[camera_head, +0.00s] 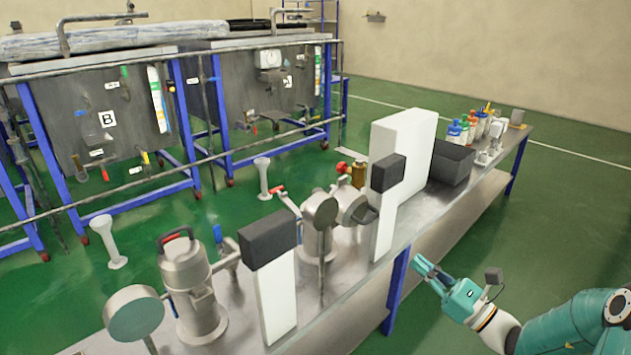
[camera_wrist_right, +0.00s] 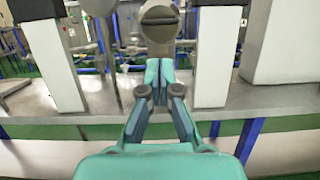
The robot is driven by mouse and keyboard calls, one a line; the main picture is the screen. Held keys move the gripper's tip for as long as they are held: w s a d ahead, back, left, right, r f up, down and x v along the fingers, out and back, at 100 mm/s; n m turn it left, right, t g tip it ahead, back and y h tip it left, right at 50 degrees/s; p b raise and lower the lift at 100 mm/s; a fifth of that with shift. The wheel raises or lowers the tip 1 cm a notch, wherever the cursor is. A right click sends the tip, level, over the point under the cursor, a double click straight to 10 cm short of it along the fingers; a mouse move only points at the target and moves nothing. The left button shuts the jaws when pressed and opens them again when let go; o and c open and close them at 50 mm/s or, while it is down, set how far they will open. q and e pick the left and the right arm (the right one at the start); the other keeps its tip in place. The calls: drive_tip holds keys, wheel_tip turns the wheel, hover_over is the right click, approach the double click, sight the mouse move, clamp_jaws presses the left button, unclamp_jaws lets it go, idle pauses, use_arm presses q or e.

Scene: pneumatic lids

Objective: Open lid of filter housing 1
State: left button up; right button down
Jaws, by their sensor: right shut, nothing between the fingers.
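Metal housings stand on the steel bench; I cannot read a number on them. One housing (camera_head: 187,285) at the near left has a red and black handle on top. A second metal housing (camera_head: 318,240) stands between two white panels, with round grey lid-like parts near its top; I cannot tell whether its lid is open. My right gripper (camera_head: 424,268) is shut and empty, in front of the bench edge and apart from the housings. In the right wrist view, its fingertips (camera_wrist_right: 164,68) appear below a rounded metal part (camera_wrist_right: 160,22) with a dark slot. My left gripper is out of view.
A white panel with a black box (camera_head: 277,300) and a taller white panel (camera_head: 408,135) stand on the bench (camera_head: 345,285). A dark bin (camera_head: 452,162) and several bottles (camera_head: 468,130) are farther along. The green floor right of the bench is clear.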

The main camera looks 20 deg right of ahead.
drive_tip(key=s+a+f+n+g+y, duration=0.2)
drive_tip(key=a+f+n+g+y, duration=0.25)
drive_tip(key=a+f+g, duration=0.6)
drive_tip(key=s+a+f+n+g+h, duration=0.4)
drive_tip(key=s+a+f+n, duration=0.5)
drive_tip(key=f+n, duration=0.4)
drive_tip(key=s+a+f+n+g+h, duration=0.45)
drive_tip(key=s+a+f+n, duration=0.4)
drive_tip(key=f+n, duration=0.4)
wheel_tip(320, 180, up, 32)
drive_tip(key=p, duration=3.2)
drive_tip(key=shift+w+r+p, duration=0.25)
drive_tip(key=shift+p, duration=0.1)
drive_tip(key=c, duration=1.8)
unclamp_jaws()
drive_tip(key=shift+d+r+p, duration=0.1)
drive_tip(key=shift+r+p, duration=0.25)
drive_tip(key=shift+o, duration=1.4)
drive_tip(key=shift+r, duration=0.1)
